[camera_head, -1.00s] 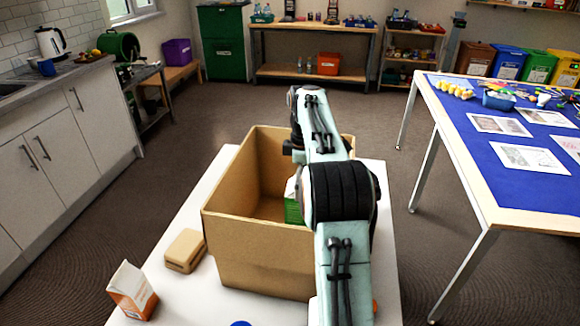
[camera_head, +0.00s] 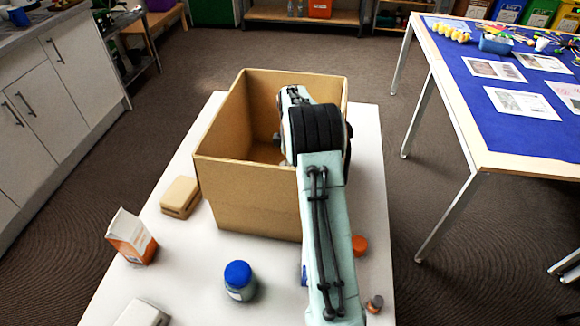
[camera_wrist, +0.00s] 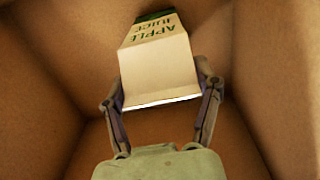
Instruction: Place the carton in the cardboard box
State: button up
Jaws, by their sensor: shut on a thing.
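My gripper (camera_wrist: 160,108) is shut on a carton (camera_wrist: 158,75) in the wrist view, one finger on each side. The carton is pale with a green part and the words "APPLE JUICE". Brown cardboard walls surround both in that view, so they are inside the cardboard box (camera_head: 245,200). I cannot tell whether the carton touches the box's floor. In the head view the open box stands on the white table, and my arm reaches down into it. My arm and the box hide the gripper and that carton there. Another carton, orange and white (camera_head: 132,237), stands on the table left of the box.
On the white table (camera_head: 190,285) are a tan block-like container (camera_head: 181,197), a blue-lidded jar (camera_head: 239,281), a white item (camera_head: 142,314) at the front edge, and small orange things right of my arm. A blue-topped table (camera_head: 520,125) stands at right.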

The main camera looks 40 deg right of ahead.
jog(key=shift+f, duration=0.1)
jog(key=o, duration=0.9)
